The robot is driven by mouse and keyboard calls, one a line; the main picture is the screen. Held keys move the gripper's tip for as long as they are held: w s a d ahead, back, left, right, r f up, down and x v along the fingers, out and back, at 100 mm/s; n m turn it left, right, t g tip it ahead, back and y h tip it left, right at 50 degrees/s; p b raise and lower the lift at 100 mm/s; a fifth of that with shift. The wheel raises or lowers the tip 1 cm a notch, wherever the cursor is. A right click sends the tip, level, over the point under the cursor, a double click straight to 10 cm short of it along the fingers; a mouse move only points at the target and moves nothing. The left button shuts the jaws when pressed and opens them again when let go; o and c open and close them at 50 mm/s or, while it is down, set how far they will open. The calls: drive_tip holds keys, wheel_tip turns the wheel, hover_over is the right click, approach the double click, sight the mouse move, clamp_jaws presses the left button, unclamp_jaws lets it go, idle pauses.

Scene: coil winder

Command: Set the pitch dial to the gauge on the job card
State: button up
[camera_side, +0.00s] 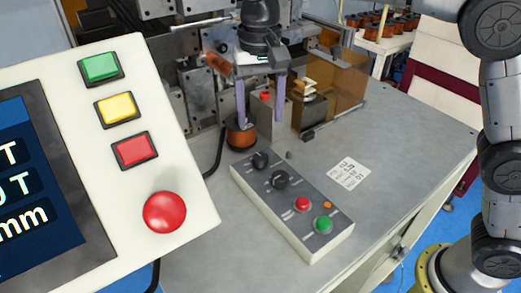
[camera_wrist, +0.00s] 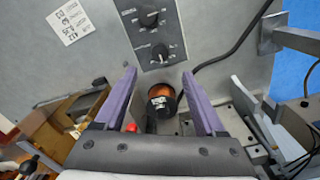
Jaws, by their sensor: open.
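The control box (camera_side: 290,208) lies on the bench with two black dials, a nearer larger one (camera_side: 280,180) and a farther smaller one (camera_side: 261,160). Both show in the wrist view, the larger (camera_wrist: 149,17) at the top edge and the smaller (camera_wrist: 160,52) below it. Their labels are too small to read, so I cannot tell which is the pitch dial. The white job card (camera_side: 350,173) lies flat right of the box; it also shows in the wrist view (camera_wrist: 72,22), its print unclear. My gripper (camera_side: 262,115) is open and empty, fingers down, behind the dials.
A copper coil (camera_side: 241,135) stands behind the box; it shows between my fingers in the wrist view (camera_wrist: 162,102). The box has a red button (camera_side: 302,204) and a green button (camera_side: 323,224). A panel with a red stop button (camera_side: 164,212) fills the left foreground.

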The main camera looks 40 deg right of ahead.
sight(260, 156)
wheel_tip(260, 156, down, 10)
drive_tip(key=shift+f, duration=0.1)
idle(0.4)
clamp_jaws()
